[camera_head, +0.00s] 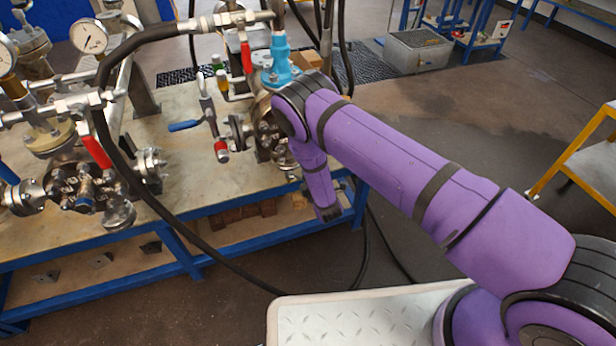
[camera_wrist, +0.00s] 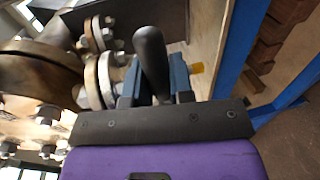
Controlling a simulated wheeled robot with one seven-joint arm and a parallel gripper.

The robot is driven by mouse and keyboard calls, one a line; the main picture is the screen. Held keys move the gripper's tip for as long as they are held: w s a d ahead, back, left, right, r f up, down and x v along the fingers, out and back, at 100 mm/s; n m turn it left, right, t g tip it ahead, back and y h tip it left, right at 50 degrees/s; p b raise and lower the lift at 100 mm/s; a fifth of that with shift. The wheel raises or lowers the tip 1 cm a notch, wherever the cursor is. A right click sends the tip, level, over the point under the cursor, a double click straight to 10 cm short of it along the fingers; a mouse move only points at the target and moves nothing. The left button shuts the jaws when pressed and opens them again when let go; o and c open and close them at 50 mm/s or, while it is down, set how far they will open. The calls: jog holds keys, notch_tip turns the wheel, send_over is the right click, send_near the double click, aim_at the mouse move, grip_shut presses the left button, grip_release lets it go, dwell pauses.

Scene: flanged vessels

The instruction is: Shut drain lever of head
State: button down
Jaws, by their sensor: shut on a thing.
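A black lever handle (camera_wrist: 149,45) stands up between the two dark blue fingers of my gripper (camera_wrist: 155,82) in the wrist view. The fingers are shut on it from both sides. A bolted metal flange pair (camera_wrist: 98,75) is just left of the handle, and the round metal vessel body (camera_wrist: 40,75) is further left. In the head view my purple arm covers the front of the right-hand vessel, which has a blue fitting (camera_head: 279,60) on top. My gripper and the held lever are hidden there.
A blue-handled lever (camera_head: 184,126) and a red-handled valve (camera_head: 221,150) are left of my arm. A black hose (camera_head: 165,205) hangs in front of the bench (camera_head: 210,192). A blue bench post (camera_wrist: 240,45) is right of my gripper. Open floor lies to the right.

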jog(key=c, duration=1)
grip_release()
jog(key=v, duration=1.1)
